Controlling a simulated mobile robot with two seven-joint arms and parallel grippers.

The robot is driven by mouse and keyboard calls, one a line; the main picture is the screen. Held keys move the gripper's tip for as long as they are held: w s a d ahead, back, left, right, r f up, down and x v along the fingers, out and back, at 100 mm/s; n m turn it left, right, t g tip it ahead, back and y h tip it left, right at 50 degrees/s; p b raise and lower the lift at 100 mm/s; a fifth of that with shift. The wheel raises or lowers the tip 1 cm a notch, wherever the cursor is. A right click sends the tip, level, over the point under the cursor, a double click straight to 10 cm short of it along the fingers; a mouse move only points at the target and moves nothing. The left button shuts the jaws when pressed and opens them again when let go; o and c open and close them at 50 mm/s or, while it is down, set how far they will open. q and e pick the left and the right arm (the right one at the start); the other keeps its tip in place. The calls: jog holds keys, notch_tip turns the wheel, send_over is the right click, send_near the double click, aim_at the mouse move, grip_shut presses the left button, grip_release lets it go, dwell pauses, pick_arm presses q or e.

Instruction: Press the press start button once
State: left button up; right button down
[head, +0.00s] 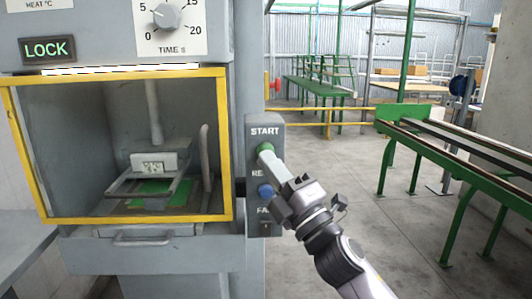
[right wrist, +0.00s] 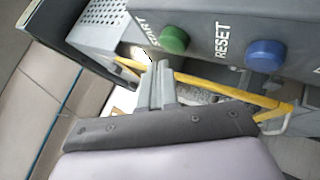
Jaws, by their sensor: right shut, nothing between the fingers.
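The green START button (head: 265,148) is at the top of a grey control box (head: 264,130) on the press's right side. It also shows in the right wrist view (right wrist: 174,39). The blue RESET button (head: 265,190) is below it, and also in the right wrist view (right wrist: 265,54). My right gripper (head: 267,158) is shut and empty, its fingertips close to the START button. In the right wrist view the fingertips (right wrist: 158,68) appear just beside the green button; I cannot tell whether they touch it. My left gripper is not in view.
The grey press has a yellow-framed guard (head: 120,221), a lit LOCK sign (head: 47,49) and a TIME dial (head: 167,16). A green conveyor (head: 450,160) stands at the right. The grey floor between is clear.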

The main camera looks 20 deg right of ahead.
jog(key=shift+w, duration=0.15)
jog(key=shift+w+d, duration=0.15)
jog(key=shift+w, duration=0.15)
jog(key=shift+w+d, duration=0.15)
jog(key=shift+w, duration=0.35)
dwell(0.6)
jog(key=shift+s, duration=0.1)
jog(key=shift+s+a, duration=0.25)
jog(key=shift+s, duration=0.6)
jog(key=shift+s+a+p, duration=0.2)
jog(key=shift+s, duration=0.6)
jog(key=shift+s+a+p, duration=0.15)
jog(key=shift+s+a, duration=0.1)
jog(key=shift+s, duration=0.55)
jog(key=shift+s+a+p, duration=0.2)
jog(key=shift+s, duration=0.6)
